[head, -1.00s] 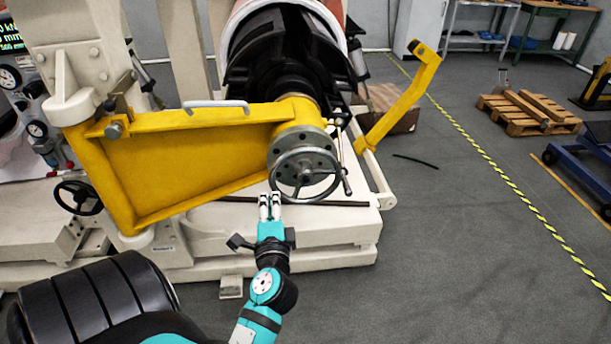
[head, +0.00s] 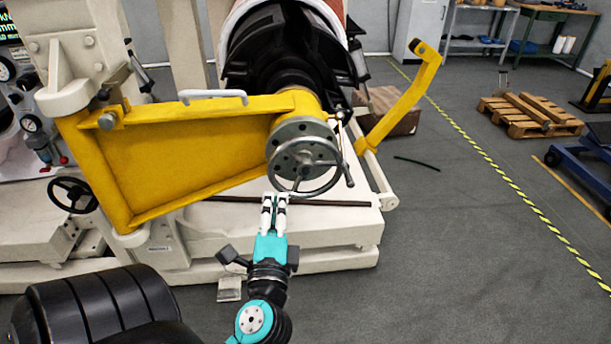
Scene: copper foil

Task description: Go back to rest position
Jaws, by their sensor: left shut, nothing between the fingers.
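My left gripper (head: 274,200) is in the lower middle of the head view, pointing away from me. Its two white fingers are together with nothing between them. It appears just below and left of the grey handwheel (head: 304,165), with no visible grip on it. The handwheel is mounted on the end of the yellow swing arm (head: 200,155) of a large machine. My right gripper is not in view.
The white machine base (head: 330,222) lies behind my gripper. A yellow post (head: 405,98) stands at its right. A wooden pallet (head: 530,115) and a blue cart (head: 585,155) are farther right.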

